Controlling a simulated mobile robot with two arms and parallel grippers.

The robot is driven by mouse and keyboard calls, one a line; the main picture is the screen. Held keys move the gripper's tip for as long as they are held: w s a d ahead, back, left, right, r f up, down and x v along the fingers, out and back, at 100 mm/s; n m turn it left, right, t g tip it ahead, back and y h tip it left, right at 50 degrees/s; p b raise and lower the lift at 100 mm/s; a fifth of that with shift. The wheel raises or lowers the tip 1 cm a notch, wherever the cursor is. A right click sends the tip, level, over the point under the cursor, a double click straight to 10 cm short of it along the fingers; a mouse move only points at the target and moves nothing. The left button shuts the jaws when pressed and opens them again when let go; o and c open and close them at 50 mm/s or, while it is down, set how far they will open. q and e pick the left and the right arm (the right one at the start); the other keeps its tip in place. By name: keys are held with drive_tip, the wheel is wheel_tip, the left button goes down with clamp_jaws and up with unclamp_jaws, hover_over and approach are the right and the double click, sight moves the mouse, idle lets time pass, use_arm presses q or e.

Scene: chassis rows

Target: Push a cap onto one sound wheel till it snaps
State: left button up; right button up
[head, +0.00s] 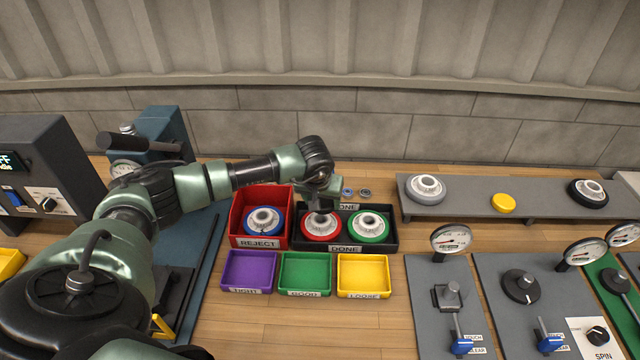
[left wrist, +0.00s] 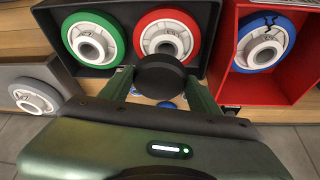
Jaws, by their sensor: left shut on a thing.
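My left gripper (head: 322,200) is over the back of the black DONE tray (head: 385,240), shut on a dark round cap (left wrist: 162,77). In the left wrist view the cap sits between the two fingers and overlaps the edge of the red wheel (left wrist: 163,38); I cannot tell whether they touch. The red wheel (head: 320,227) and a green wheel (head: 369,227) lie in the DONE tray, hubs bare. A blue wheel (head: 263,221) lies in the red REJECT bin (head: 240,233); the left wrist view shows a black crack on its rim. My right gripper is not in view.
A grey shelf (head: 460,208) at right holds a grey wheel (head: 425,188), a yellow disc (head: 503,203) and a black wheel (head: 588,192). Purple (head: 248,271), green (head: 304,273) and yellow (head: 363,275) bins stand in front. Small round parts (head: 365,193) lie behind the DONE tray. Gauge panels stand front right.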

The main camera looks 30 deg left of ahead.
use_arm(q)
drive_tip(key=shift+a+f, duration=0.2)
drive_tip(key=shift+a, duration=0.1)
drive_tip(key=shift+f, duration=0.3)
drive_tip(key=shift+w+a+f+b, duration=0.1)
drive_tip(key=shift+f+b, duration=1.2)
drive_tip(key=shift+f, duration=0.75)
drive_tip(key=shift+a, duration=0.1)
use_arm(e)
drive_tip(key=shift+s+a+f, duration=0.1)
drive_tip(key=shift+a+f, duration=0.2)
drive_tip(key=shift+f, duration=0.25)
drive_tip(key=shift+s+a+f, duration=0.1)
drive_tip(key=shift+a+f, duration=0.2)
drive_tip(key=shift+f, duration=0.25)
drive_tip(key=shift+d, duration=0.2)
use_arm(q)
drive_tip(key=shift+f+b, duration=0.15)
drive_tip(key=shift+b, duration=0.2)
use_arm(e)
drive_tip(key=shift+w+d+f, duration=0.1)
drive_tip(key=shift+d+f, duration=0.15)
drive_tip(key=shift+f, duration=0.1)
use_arm(q)
drive_tip(key=shift+f+b, duration=0.2)
drive_tip(key=shift+b, duration=0.1)
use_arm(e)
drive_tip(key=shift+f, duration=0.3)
